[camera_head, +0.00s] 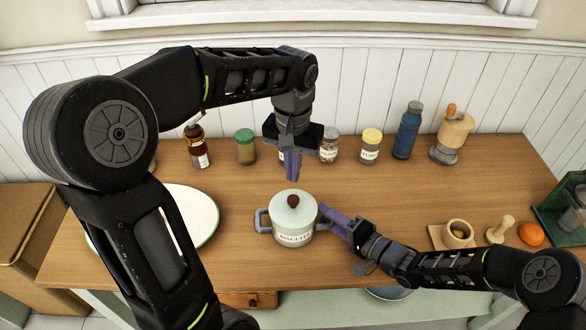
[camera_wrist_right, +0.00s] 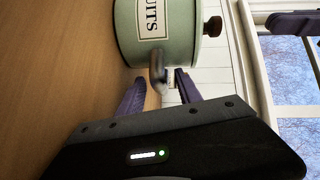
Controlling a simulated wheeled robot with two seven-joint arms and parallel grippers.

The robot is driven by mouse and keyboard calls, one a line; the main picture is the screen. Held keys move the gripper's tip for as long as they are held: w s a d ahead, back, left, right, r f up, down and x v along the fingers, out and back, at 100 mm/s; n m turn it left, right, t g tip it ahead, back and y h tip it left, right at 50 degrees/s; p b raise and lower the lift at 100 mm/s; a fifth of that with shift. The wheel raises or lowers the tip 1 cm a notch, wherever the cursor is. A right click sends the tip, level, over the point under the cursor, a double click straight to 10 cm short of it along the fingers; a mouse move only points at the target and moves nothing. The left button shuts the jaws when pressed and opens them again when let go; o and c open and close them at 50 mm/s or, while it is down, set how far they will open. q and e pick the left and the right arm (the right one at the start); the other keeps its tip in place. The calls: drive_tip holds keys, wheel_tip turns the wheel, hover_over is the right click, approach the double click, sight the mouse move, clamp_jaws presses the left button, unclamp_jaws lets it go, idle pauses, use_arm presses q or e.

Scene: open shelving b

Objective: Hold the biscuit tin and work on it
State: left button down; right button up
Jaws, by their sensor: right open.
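The biscuit tin (camera_head: 294,238) is pale green with a "BISCUITS" label, a lid (camera_head: 280,205) with a dark brown knob (camera_head: 293,200), and a grey handle on each side. It stands upright on the wooden counter and its lid is on. My left gripper (camera_head: 292,178) points down just behind and above the lid, apart from it; its fingers overlap, so its opening is unclear. My right gripper (camera_head: 326,217) is open at the tin's right handle. In the right wrist view the tin (camera_wrist_right: 178,25) is close, and its handle (camera_wrist_right: 157,70) lies at the gap between the fingers (camera_wrist_right: 158,88).
Jars and bottles stand along the back, including a green-lidded jar (camera_head: 245,150), a yellow-lidded jar (camera_head: 370,150) and a blue bottle (camera_head: 407,132). A white plate (camera_head: 196,212) lies left, behind my left arm. A mortar (camera_head: 458,232) and an orange (camera_head: 531,234) are right. The counter in front is clear.

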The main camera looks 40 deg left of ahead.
drive_tip(key=shift+d, duration=0.15)
drive_tip(key=d, duration=0.4)
drive_tip(key=s+d+r, duration=0.1)
drive_tip(key=d, duration=0.6)
drive_tip(key=shift+s+d+r, duration=0.3)
drive_tip(key=shift+s, duration=0.05)
